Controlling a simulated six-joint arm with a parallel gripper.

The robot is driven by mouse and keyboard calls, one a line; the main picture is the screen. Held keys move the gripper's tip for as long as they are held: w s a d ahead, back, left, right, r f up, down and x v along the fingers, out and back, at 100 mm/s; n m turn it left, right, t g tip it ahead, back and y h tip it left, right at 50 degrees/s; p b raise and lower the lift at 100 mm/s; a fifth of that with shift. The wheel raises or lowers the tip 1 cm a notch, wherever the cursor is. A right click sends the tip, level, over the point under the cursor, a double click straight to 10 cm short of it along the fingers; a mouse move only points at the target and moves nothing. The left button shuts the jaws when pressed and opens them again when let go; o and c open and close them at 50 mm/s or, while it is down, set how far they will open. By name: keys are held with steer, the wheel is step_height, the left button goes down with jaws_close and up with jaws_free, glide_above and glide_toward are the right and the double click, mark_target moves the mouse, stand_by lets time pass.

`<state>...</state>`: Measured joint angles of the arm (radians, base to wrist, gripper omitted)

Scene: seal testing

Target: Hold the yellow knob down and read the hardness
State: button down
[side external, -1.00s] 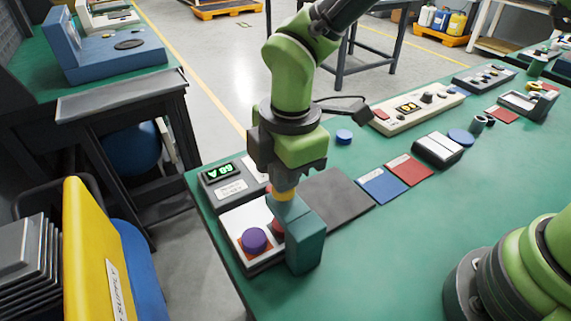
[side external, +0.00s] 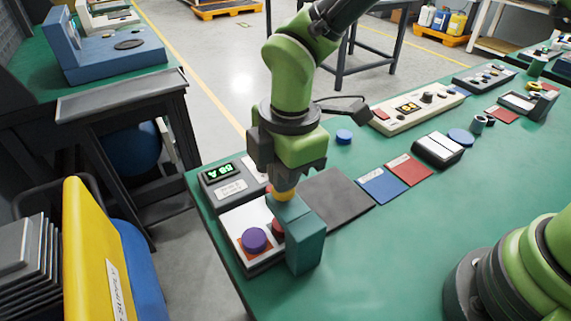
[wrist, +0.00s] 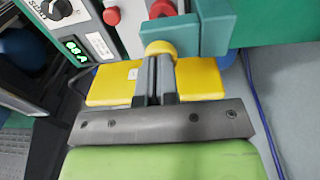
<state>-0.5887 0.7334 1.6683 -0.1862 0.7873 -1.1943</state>
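The hardness tester is a teal stand (side external: 305,245) at the left end of the green bench, with an arm over the specimen area. The yellow knob (side external: 284,194) sits on top of the teal arm; it also shows in the wrist view (wrist: 160,48). My gripper (side external: 285,183) points down onto the knob. Its two grey fingers are close together, with their tips at the knob's top, seemingly touching it. The grey readout box (side external: 222,185) has a lit green display, which seems to read 68 A in the wrist view (wrist: 75,46); the first digit is unclear.
A purple disc (side external: 254,239) and a partly hidden red disc (side external: 278,228) are on the white plate beside the stand. A dark mat (side external: 335,198), a blue card (side external: 381,186) and a red card (side external: 410,170) lie to the right. The bench front is clear.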

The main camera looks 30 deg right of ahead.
steer(key=shift+s+f, duration=0.15)
steer(key=shift+f, duration=0.4)
step_height(320, 180, up, 15)
steer(key=shift+d, duration=0.25)
steer(key=s+d+r+m+t, duration=0.2)
steer(key=s+d+m, duration=0.5)
steer(key=m, duration=0.4)
steer(key=s+d+r+m+t+y, duration=0.1)
steer(key=s+d+r+m+t, duration=0.1)
steer(key=s+d+m+t, duration=0.2)
steer(key=s+d+m, duration=0.3)
steer(key=d+m, duration=0.2)
steer(key=m, duration=0.2)
steer(key=shift+s+d+r+t, duration=0.25)
steer(key=shift+s+d+t, duration=0.05)
steer(key=shift+s+d, duration=0.1)
